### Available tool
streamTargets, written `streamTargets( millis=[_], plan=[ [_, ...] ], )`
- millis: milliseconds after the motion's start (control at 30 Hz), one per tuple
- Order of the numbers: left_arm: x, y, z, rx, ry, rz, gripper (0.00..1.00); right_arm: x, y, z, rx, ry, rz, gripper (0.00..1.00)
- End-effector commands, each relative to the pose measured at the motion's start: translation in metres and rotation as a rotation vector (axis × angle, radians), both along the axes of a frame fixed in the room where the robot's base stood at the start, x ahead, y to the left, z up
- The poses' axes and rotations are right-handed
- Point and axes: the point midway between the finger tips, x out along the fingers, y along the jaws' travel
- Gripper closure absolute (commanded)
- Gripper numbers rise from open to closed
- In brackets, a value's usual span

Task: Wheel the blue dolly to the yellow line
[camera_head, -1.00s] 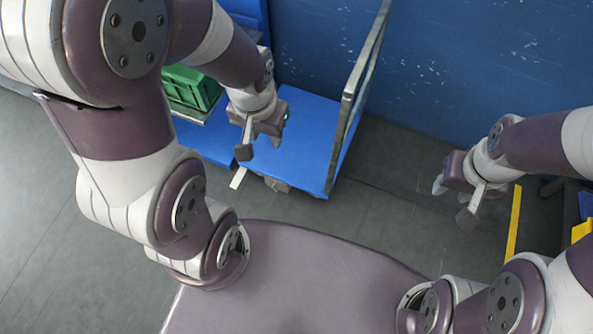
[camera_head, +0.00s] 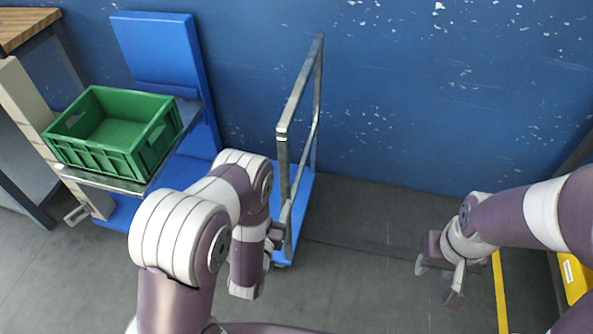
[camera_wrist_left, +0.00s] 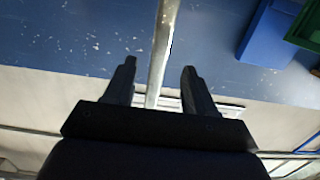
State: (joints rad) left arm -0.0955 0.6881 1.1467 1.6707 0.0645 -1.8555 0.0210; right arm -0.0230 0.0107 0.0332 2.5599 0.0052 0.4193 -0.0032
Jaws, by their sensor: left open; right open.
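The yellow line (camera_head: 500,295) is on the floor at the right. My right gripper (camera_head: 437,280) is open and empty, left of the line.
A green crate (camera_head: 118,135) sits on a raised grey shelf at the left, with a blue upright panel (camera_head: 160,55) behind it. A wooden-topped table (camera_head: 25,28) is at the far left. A yellow object (camera_head: 575,275) is at the right edge. Floor between dolly and line is clear.

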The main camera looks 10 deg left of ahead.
Motion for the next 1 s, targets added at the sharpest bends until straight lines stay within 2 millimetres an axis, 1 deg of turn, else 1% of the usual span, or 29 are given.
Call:
streamTargets(
  millis=[33,67,167,267,400,500,600,733,1000],
  plan=[
    [0.000,0.000,0.009,-0.001,-0.043,0.000,0.45,0.000,0.000,0.000,0.000,0.000,0.000,0.57],
    [0.002,0.000,0.013,-0.003,-0.062,0.000,0.45,0.000,0.000,0.000,0.000,0.000,0.000,0.57],
    [0.013,0.000,0.017,-0.005,-0.085,0.000,0.45,0.000,0.000,-0.001,0.000,0.000,0.000,0.57],
    [0.035,-0.001,0.017,-0.006,-0.086,0.001,0.45,0.000,0.000,-0.002,0.000,0.000,0.000,0.57],
    [0.073,-0.002,0.017,-0.006,-0.085,0.000,0.45,0.000,0.000,-0.004,0.000,0.000,0.000,0.57],
    [0.096,-0.003,0.017,-0.005,-0.084,-0.001,0.45,0.000,0.000,-0.006,0.000,0.000,0.000,0.57],
    [0.113,-0.004,0.016,-0.005,-0.081,-0.001,0.45,0.000,0.000,-0.007,0.000,0.000,0.000,0.57],
    [0.125,-0.004,0.017,-0.005,-0.080,-0.001,0.45,0.000,0.000,-0.008,0.000,0.000,0.000,0.57],
    [0.127,-0.004,0.017,-0.005,-0.078,-0.001,0.45,0.000,0.000,-0.007,0.000,0.000,0.000,0.57]
  ],
)
